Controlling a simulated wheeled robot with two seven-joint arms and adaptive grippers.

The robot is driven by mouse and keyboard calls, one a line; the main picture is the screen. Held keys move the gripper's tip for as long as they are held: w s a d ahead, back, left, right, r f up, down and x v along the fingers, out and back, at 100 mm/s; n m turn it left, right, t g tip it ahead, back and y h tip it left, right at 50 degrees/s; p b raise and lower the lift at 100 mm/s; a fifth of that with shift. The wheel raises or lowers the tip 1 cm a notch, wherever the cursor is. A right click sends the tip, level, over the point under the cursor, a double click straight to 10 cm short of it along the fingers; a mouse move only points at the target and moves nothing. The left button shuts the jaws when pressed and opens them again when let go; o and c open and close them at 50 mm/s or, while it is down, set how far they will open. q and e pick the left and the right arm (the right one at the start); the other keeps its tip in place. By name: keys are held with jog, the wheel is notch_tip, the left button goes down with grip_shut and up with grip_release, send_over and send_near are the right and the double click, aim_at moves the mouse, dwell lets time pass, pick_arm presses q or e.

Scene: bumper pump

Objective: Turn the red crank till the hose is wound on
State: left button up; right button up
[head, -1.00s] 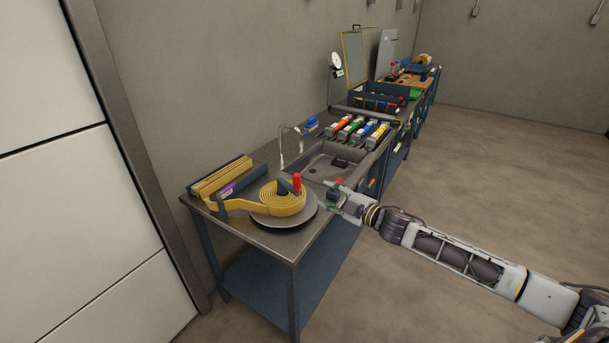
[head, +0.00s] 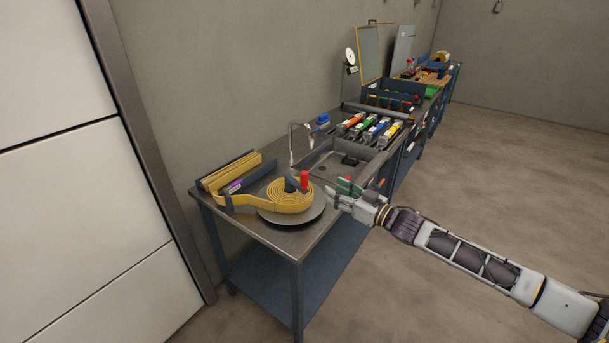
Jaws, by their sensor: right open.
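The coil lies on a round grey turntable (head: 300,219) on the metal workbench. From the coil, the hose runs left to a dark tray (head: 206,182), where more yellow hose lies in folds. My right gripper (head: 333,194) is open and empty, just right of the red crank and apart from it, close to the turntable's right edge. My left gripper is not in view.
A sink (head: 340,169) with a tap (head: 292,142) lies behind the turntable. Several coloured-handled tools (head: 370,130) stand in a row beyond it. Open floor (head: 500,170) lies to the right.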

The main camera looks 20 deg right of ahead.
aim_at(307, 175)
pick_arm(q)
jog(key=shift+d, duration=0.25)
pick_arm(e)
jog(key=shift+w+a, duration=0.1)
jog(key=shift+w, duration=0.05)
jog(key=shift+p+x, duration=0.45)
jog(key=shift+x, duration=4.6)
jog(key=shift+p+x, duration=0.35)
jog(key=shift+x, duration=0.5)
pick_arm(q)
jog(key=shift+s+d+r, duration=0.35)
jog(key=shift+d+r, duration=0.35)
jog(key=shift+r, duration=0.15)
pick_arm(e)
jog(key=shift+x, duration=0.85)
